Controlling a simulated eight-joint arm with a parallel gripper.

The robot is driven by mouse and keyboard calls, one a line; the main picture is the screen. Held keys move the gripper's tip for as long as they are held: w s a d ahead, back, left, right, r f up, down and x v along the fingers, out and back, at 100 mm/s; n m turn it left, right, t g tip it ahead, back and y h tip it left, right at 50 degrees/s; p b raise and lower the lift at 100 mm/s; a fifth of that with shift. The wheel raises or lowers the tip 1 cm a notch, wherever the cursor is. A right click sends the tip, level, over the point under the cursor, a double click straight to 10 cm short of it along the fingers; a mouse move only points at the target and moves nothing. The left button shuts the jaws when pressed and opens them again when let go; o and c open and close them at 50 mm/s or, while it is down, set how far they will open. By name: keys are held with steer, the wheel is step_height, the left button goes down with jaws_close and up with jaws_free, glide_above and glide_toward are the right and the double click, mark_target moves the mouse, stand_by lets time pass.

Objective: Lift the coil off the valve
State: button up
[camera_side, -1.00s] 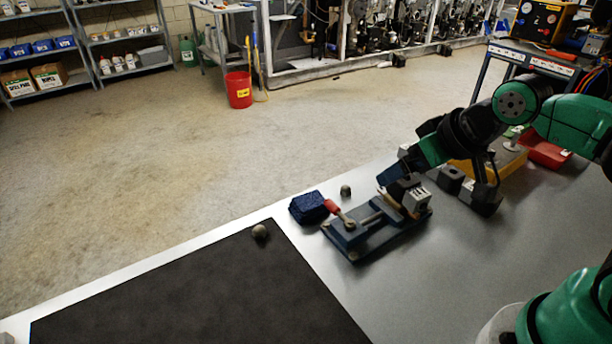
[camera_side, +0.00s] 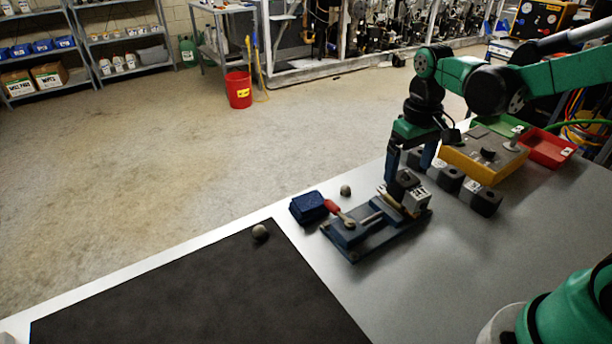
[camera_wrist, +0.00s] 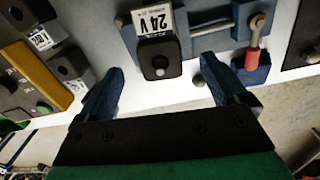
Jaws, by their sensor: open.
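The coil (camera_side: 405,184) is a dark block with a pale label, seated in a blue vise fixture (camera_side: 352,245) with a red handle. In the wrist view the coil (camera_wrist: 159,62) shows a round light stem end in its top face and a "24 V" label. The valve body is mostly hidden under the coil. My gripper (camera_side: 409,165) points down, just above and behind the coil in the side view. In the wrist view my gripper (camera_wrist: 162,80) has two blue fingers spread wide with nothing between them, one on either side of the coil's near edge. I see no contact.
Several similar dark blocks (camera_side: 486,201) stand on the bench right of the fixture. A blue sponge-like block (camera_side: 308,207) lies left. The dark mat (camera_side: 200,295) is largely clear.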

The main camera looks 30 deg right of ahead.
mark_target(406, 179)
steer(key=shift+f, duration=2)
jaws_close()
